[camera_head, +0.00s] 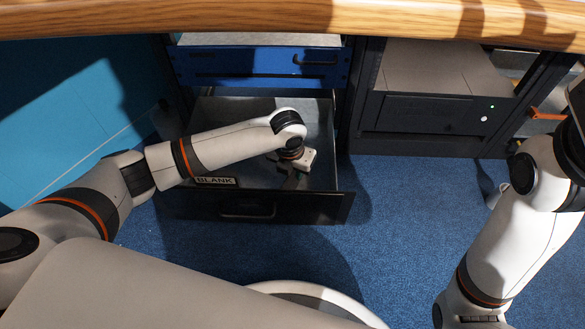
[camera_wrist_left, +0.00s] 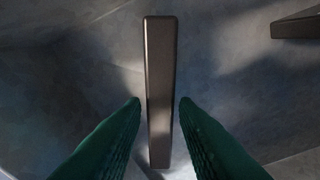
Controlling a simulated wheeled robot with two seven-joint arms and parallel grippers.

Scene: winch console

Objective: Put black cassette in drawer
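A dark, narrow block, seemingly the black cassette seen edge-on (camera_wrist_left: 159,65), lies between the green fingers of my left gripper (camera_wrist_left: 159,102) in the left wrist view. Thin gaps show on both sides of it, so the fingers are open around it and not touching it. In the head view my left gripper (camera_head: 292,180) reaches down into the open lower drawer (camera_head: 300,208). The cassette cannot be made out there, being hidden by the gripper and shadow. Only part of my right arm shows at the right; its gripper is out of view.
A second dark piece (camera_wrist_left: 298,25) lies at the top right of the wrist view. A blue-fronted drawer (camera_head: 255,67) sits above the open one. A wooden desk edge (camera_head: 300,17) overhangs everything. A dark console unit (camera_head: 420,113) stands at right, with clear blue carpet (camera_head: 400,230) before it.

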